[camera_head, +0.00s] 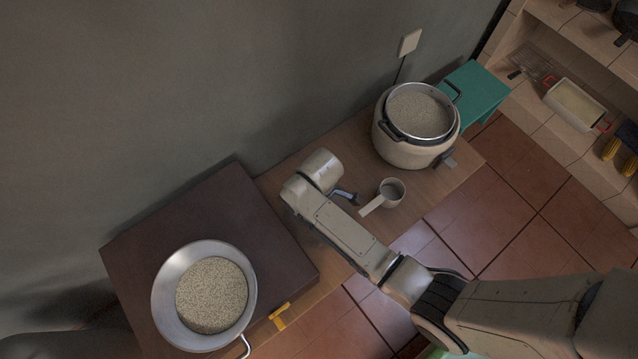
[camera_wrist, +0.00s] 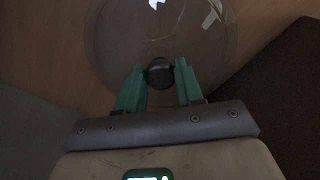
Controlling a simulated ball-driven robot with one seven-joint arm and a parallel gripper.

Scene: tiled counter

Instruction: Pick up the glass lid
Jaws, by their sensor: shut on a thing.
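The glass lid (camera_wrist: 115,35) is a clear round disc with a dark knob (camera_wrist: 159,73) in the wrist view. My gripper (camera_wrist: 160,70) has its two teal fingers on either side of the knob and is shut on it. The lid lies over a wood-brown surface, and I cannot tell whether it touches that surface or hangs above it. In the head view my arm hides the fingertips and the lid does not show clearly.
A rice cooker (camera_head: 391,148) with a grain-filled pot stands at the right end of the wooden counter (camera_head: 440,188). A small handled cup (camera_head: 383,196) is close to my arm. A pan of grain (camera_head: 168,290) rests on a dark board (camera_head: 215,205) at left.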

